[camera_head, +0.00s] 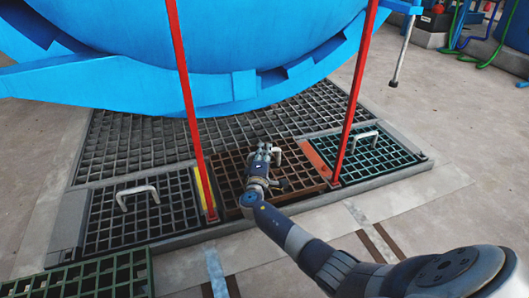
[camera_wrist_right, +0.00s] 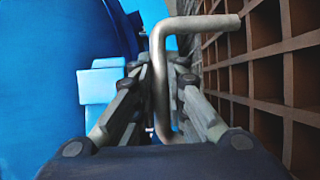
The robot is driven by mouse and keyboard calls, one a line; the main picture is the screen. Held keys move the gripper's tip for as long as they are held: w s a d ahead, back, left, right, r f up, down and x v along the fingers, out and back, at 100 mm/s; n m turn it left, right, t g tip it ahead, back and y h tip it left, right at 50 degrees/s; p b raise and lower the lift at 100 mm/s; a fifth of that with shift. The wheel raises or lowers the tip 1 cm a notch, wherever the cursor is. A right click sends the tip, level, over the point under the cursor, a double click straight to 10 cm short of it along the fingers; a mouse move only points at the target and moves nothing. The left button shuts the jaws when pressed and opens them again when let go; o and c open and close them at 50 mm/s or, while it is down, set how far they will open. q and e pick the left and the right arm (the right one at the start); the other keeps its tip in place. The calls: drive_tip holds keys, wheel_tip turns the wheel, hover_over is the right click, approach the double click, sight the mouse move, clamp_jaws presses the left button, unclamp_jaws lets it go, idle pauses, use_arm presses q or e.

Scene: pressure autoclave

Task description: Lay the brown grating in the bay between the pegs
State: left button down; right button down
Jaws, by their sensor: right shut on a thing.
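The brown grating (camera_head: 238,182) lies between the two upright red bars in the head view, with a yellow strip at its left and an orange-red plate at its right. It looks about level with its neighbours; I cannot tell whether it rests fully down in the bay. My right gripper (camera_head: 266,152) is above it, shut on its metal handle (camera_wrist_right: 158,75). The handle stands between the fingers in the wrist view, where the brown grating (camera_wrist_right: 262,75) fills the right side. My arm hides part of the grating. My left gripper is not in view.
The red bars (camera_head: 187,100) and (camera_head: 356,90) rise beside the bay. Dark gratings with handles lie left (camera_head: 100,215) and right (camera_head: 385,152). A blue vessel (camera_head: 230,40) hangs behind. A green grating (camera_head: 100,278) is at front left.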

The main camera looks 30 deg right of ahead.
drive_tip(key=shift+w+f, duration=0.1)
drive_tip(key=shift+f, duration=1.35)
